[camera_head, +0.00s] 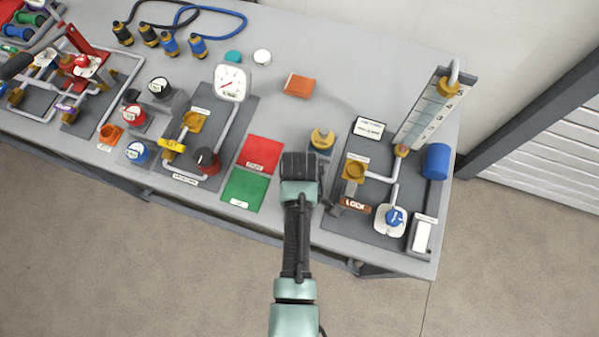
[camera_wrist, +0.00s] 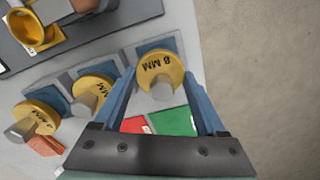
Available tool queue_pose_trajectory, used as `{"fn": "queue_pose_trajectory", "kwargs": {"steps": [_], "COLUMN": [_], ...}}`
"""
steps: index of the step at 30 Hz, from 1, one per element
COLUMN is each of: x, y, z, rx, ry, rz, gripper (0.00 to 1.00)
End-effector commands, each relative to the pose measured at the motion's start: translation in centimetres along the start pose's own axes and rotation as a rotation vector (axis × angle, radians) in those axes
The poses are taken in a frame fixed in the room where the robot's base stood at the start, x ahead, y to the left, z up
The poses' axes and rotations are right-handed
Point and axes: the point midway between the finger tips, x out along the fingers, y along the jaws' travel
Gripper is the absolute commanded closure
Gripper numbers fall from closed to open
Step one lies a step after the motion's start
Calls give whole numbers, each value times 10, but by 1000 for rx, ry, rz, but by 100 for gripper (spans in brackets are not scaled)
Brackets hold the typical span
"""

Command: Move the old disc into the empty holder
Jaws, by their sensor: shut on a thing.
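In the wrist view my gripper (camera_wrist: 160,72) has its blue fingers on both sides of a yellow disc marked 8 MM (camera_wrist: 174,70) with a grey round stub, and is shut on it. This disc is at a grey-blue holder (camera_wrist: 160,45), the one nearest the bench's front edge. I cannot tell whether it is fully seated. Two more yellow discs, one with a partly hidden mark (camera_wrist: 94,84) and one marked 4 MM (camera_wrist: 40,108), are in line to the left. In the head view my gripper (camera_head: 300,162) covers part of this row; one yellow disc (camera_head: 322,138) shows behind it.
A red mat (camera_head: 261,153) and a green mat (camera_head: 243,189) lie left of my gripper. To the right stands a pipe panel with a yellow fitting (camera_head: 355,169), a gauge column (camera_head: 430,112) and a blue cylinder (camera_head: 437,161). An orange block (camera_head: 299,85) lies farther back.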

Motion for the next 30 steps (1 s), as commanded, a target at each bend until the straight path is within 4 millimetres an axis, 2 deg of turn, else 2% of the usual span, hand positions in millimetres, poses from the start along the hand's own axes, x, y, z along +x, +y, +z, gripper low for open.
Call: {"fn": "queue_pose_trajectory", "kwargs": {"steps": [23,29,30], "x": [16,15,15], "y": [0,0,0], "z": [0,0,0], "rx": [1,0,0], "ry": [0,0,0], "rz": [0,0,0], "gripper": [93,93,21]}}
